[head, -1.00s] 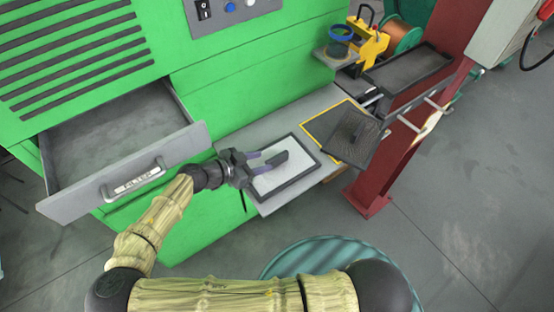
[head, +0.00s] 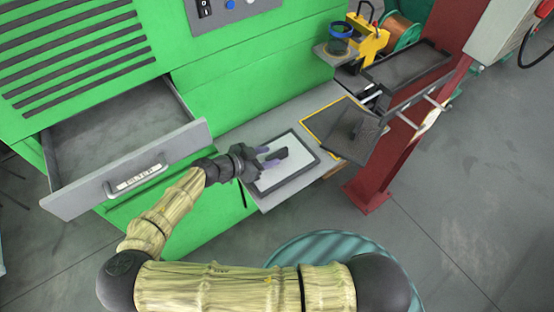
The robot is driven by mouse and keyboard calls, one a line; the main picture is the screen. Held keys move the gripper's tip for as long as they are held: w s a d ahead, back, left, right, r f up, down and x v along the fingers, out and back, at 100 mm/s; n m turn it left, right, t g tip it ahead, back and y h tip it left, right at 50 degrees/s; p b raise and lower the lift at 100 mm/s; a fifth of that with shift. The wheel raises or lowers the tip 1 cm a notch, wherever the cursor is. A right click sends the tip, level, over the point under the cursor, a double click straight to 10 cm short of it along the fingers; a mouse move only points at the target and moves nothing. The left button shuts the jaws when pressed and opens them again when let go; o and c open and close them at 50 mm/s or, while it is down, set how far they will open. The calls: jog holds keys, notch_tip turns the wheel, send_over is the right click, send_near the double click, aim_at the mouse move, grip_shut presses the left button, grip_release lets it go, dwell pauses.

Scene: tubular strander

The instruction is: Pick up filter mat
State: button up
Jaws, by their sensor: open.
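A white filter mat (head: 290,178) in a dark frame lies flat on the grey shelf at the front of the green machine. A short dark bar (head: 277,155) stands out on its upper part, like a handle. My gripper (head: 269,157) is at the left side of the mat, open, with its purplish fingertips pointing right, close to the dark bar. I cannot tell whether the fingers touch or straddle the bar. The gripper hides the mat's left upper corner.
An open drawer (head: 128,184) with a filter label juts out at left, near my arm. A dark grey panel (head: 354,133) overlaps a yellow-edged area at the shelf's right end. A red post (head: 385,165) and a dark tray (head: 408,66) stand further right.

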aim_at(273, 155)
jog(key=p+x, duration=0.1)
jog(key=x, duration=0.3)
jog(key=shift+w+d+f, duration=0.1)
jog(key=shift+w, duration=0.05)
grip_shut()
